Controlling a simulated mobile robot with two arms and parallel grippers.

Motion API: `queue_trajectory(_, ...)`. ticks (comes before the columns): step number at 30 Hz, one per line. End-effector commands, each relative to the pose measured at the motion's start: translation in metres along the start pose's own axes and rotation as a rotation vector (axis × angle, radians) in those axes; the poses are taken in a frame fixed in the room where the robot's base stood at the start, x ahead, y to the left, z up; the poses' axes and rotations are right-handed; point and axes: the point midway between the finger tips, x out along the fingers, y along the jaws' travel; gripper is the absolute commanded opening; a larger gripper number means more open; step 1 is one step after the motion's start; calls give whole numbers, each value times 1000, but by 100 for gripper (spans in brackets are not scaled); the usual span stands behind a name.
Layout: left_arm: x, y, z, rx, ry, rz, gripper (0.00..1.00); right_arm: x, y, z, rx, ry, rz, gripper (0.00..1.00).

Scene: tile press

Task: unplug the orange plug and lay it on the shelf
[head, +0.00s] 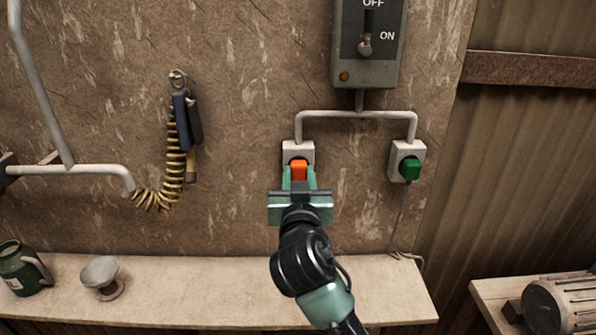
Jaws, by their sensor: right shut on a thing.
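The orange plug (299,169) is at the left wall socket (291,152), whose white plate shows around and above it. My right gripper (299,178) is shut on the orange plug, with one finger on each side. I cannot tell whether the plug is fully seated, as the gripper hides its lower part. The shelf (210,285) is a pale board along the wall below the sockets. My left gripper is not in view.
A green plug (410,169) sits in the right socket (395,155), its cord hanging to the shelf. A grey switch box (345,65) is above. A green jug (22,268) and a small pale dish (101,272) stand at the shelf's left; its middle is clear.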

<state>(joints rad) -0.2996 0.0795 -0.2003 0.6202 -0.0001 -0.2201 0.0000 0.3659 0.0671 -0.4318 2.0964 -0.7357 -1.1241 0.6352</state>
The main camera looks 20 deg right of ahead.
Motion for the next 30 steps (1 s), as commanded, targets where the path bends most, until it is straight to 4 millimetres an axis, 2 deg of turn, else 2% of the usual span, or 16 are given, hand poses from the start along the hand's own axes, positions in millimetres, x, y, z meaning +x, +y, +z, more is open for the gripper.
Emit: queue_trajectory(30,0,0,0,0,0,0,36,-40,-1,0,0,0,-2,0)
